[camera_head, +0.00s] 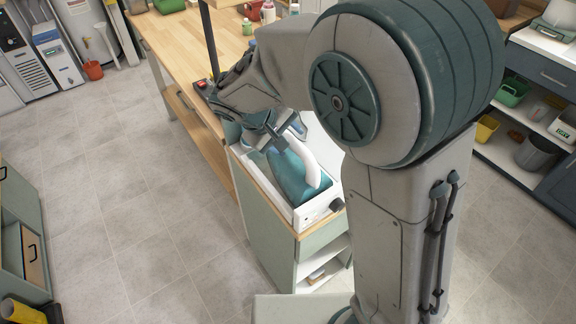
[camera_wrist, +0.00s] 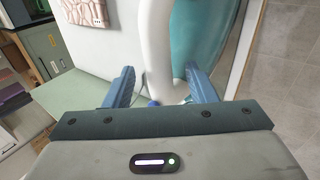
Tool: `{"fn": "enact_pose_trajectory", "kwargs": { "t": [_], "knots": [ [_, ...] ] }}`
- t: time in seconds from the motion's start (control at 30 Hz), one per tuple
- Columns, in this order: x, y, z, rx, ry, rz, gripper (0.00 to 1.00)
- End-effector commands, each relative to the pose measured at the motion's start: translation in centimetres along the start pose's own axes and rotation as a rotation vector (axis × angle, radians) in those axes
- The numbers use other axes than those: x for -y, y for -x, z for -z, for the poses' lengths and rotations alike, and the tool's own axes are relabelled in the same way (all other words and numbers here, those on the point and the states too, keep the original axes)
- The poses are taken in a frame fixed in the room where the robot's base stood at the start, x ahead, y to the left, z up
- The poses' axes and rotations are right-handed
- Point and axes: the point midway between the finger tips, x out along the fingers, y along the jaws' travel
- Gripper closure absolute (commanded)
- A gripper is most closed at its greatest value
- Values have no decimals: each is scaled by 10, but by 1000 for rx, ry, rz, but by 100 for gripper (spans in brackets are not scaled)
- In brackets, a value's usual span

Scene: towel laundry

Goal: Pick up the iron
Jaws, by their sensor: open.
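The iron (camera_head: 291,177) has a teal body and a white curved handle. It lies in a white tray-like holder (camera_head: 328,206) on top of a small green cabinet. In the head view my gripper (camera_head: 268,140) is at the far end of the iron, just above it. In the wrist view my gripper (camera_wrist: 158,88) is open, its two blue fingers apart with the white handle (camera_wrist: 157,50) between them. The iron's teal body (camera_wrist: 200,35) shows to the right of the handle. I cannot tell whether the fingers touch the handle.
The green cabinet (camera_head: 268,225) has open white shelves at its front. A wooden worktable (camera_head: 185,45) adjoins it behind, with bottles and a green container. Shelves with bins (camera_head: 535,155) stand at the right. The tiled floor (camera_head: 140,190) to the left is clear.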

Motion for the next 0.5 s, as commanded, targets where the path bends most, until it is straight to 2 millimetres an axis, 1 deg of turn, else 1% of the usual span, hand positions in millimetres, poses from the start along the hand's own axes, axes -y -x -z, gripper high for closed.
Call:
{"fn": "enact_pose_trajectory", "kwargs": {
  "t": [0.1, 0.2, 0.43, 0.47, 0.5],
  "knots": [
    [-1, -16, 0, 5, 3, 0, 49],
    [0, -24, 1, 1, 1, 0, 49],
    [0, -27, 1, 0, 0, 1, 49],
    [0, -26, 1, 0, 0, 1, 52],
    [0, -26, 1, 0, 0, 1, 63]
  ]
}}
